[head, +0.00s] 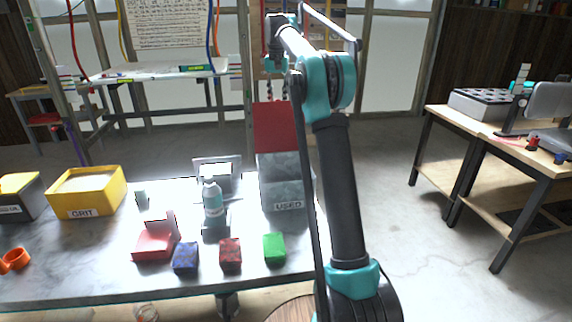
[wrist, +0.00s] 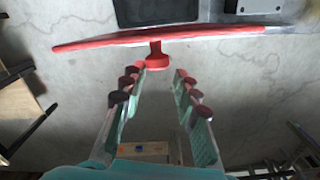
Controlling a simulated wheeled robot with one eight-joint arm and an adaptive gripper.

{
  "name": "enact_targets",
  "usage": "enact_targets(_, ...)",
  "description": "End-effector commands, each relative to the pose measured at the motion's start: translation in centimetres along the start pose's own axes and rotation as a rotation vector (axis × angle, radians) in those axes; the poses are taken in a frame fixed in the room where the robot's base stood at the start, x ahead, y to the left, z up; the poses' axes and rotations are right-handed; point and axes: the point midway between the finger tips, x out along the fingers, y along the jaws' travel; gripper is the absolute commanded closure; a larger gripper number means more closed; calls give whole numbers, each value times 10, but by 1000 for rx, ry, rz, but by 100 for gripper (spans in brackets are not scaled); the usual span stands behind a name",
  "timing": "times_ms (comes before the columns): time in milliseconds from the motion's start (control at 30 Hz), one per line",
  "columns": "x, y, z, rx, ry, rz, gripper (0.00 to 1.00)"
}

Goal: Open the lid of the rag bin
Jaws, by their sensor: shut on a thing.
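The rag bin (head: 280,168) is a grey box labelled "USED" at the right end of the table in the head view. Its red lid (head: 275,128) stands raised, about upright, at the bin's far side. In the wrist view the lid (wrist: 100,42) is seen nearly edge-on, with a red knob (wrist: 158,58) sticking out from it. My gripper (head: 279,88) is above and behind the lid in the head view. In the wrist view my gripper (wrist: 160,72) has its fingertips on either side of the knob, shut on it; the exact contact is hard to see.
On the table stand a yellow "GRIT" bin (head: 98,188), a spray bottle (head: 213,199), and red (head: 230,254), blue (head: 186,258) and green (head: 274,248) blocks. A workbench (head: 490,143) stands at the right. The floor between is clear.

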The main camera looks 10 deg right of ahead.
Motion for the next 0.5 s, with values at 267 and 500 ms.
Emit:
enact_targets(267, 5, -8, -16, -2, -1, -4, 79)
enact_targets(500, 8, -13, -30, -2, -1, -4, 79)
